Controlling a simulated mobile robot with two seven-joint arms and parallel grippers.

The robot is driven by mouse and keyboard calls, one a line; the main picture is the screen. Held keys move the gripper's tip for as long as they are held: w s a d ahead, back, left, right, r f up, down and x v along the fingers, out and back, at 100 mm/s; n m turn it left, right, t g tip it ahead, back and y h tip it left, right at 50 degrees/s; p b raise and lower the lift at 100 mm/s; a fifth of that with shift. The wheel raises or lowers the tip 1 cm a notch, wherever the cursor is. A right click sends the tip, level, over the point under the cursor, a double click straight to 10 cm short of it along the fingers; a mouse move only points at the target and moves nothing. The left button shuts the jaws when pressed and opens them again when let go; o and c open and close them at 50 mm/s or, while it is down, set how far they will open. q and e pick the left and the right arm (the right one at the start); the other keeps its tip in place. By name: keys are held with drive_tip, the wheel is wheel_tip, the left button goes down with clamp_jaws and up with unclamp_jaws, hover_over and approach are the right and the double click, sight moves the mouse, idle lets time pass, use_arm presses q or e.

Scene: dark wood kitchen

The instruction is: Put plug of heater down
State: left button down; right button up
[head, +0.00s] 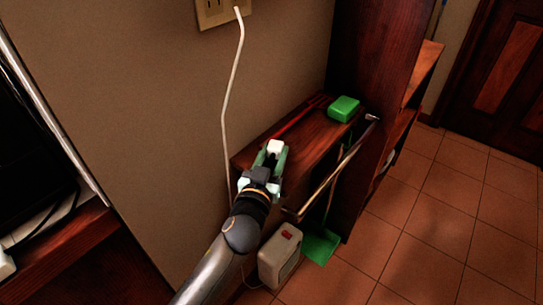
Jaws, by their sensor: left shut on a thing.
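My left gripper (270,160) is over the top of a low wooden cabinet (308,141), with its jaws shut on a small white plug (275,147). I cannot tell whether the plug touches the cabinet top. A white box with a red switch, which looks like the heater (280,257), stands on the floor below, beside my left arm. A thin cord shows at its left side; most of its run is hidden. My right gripper is not in view.
A wall outlet (214,10) at the top has a white cord (227,100) hanging down behind the cabinet. A green box (343,108) and a red stick lie on the cabinet. A green dustpan (321,246) is at its front. Tiled floor is clear at right.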

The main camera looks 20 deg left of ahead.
use_arm(q)
drive_tip(key=shift+r, duration=0.15)
drive_tip(key=shift+s, duration=0.1)
drive_tip(key=shift+f, duration=0.4)
drive_tip(key=shift+f+b, duration=0.25)
drive_tip(key=shift+b, duration=0.25)
drive_tip(key=c, duration=0.8)
unclamp_jaws()
drive_tip(key=o, duration=0.3)
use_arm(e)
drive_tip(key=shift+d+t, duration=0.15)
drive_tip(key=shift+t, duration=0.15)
use_arm(q)
drive_tip(key=shift+o, duration=0.2)
